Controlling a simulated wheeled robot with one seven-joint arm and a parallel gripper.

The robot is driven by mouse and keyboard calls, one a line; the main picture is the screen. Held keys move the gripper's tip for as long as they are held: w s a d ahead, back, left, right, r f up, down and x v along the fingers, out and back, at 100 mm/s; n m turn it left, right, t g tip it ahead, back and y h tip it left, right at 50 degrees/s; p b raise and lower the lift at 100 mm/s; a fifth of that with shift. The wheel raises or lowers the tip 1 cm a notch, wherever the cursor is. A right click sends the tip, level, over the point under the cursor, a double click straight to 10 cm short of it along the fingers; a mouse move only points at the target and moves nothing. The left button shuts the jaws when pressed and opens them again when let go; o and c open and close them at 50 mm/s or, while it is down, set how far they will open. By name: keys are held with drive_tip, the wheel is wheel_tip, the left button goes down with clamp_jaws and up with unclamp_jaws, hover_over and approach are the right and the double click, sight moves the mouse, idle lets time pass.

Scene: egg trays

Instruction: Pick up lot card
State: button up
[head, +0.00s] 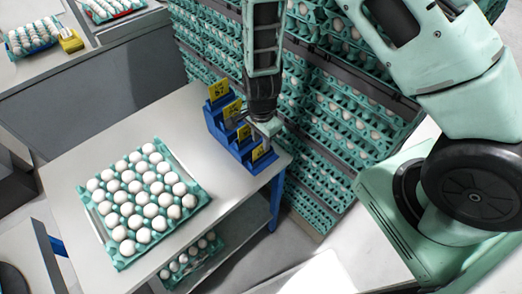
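Several yellow lot cards stand upright in a stepped blue holder (214,123) at the back right corner of the grey table. The back card (219,90) carries dark marks. The front card (258,152) stands at the near right end, and others stand between them. My gripper (265,129) points down over the right part of the holder, close to the nearer cards. Its fingertips are small and partly hidden, so I cannot tell whether it is open or touches a card.
A teal tray (104,222) full of white eggs lies on the table (160,126), left of the holder. Another egg tray (190,258) is on the shelf below. Tall stacks of egg trays (345,125) rise behind the holder. A counter with more trays is at upper left.

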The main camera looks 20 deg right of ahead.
sight(261, 146)
drive_tip(key=shift+s+a+f+p, duration=0.15)
drive_tip(key=shift+f+p, duration=0.25)
drive_tip(key=shift+f, duration=1.3)
clamp_jaws()
